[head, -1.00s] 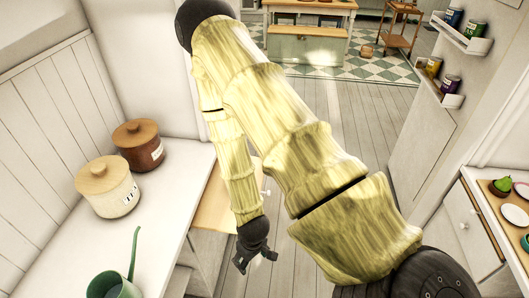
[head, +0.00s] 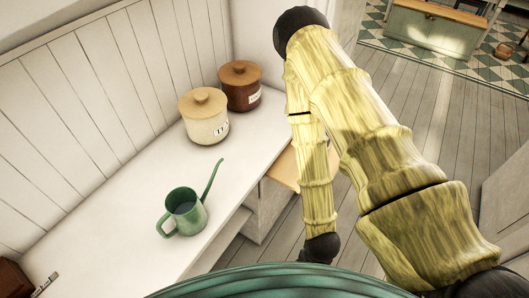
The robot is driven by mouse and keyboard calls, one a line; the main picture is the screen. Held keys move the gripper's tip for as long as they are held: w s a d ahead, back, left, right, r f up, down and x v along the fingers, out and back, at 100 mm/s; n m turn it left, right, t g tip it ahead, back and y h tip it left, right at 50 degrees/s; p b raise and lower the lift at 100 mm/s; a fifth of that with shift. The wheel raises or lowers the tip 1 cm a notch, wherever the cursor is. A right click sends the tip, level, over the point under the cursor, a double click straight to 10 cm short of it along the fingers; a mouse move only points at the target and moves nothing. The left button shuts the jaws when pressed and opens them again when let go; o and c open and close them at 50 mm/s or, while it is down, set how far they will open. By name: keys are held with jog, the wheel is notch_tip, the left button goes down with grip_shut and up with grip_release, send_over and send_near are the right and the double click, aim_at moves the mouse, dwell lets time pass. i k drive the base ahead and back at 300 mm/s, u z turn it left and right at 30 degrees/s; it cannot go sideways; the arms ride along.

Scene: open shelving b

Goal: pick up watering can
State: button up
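The green watering can (head: 185,210) stands upright on the white counter (head: 130,225) in the head view. Its long thin spout points up and to the right, and its handle is on the left. My gripper (head: 322,247) hangs at the end of the yellow arm, to the right of the can and apart from it, beyond the counter's front edge. Only its dark upper part shows. Its fingers are hidden at the bottom of the view, so I cannot tell whether it is open or shut.
A cream jar (head: 204,122) and a brown jar (head: 240,88), both with wooden lids, stand behind the can. A dark brown object (head: 15,280) is at the lower left. Counter space around the can is clear. Wooden floor lies to the right.

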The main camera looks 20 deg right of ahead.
aim_at(187, 214)
jog(key=u, duration=0.1)
jog(key=k, duration=0.25)
jog(key=u, duration=0.9)
jog(key=k, duration=1.4)
jog(key=u, duration=0.3)
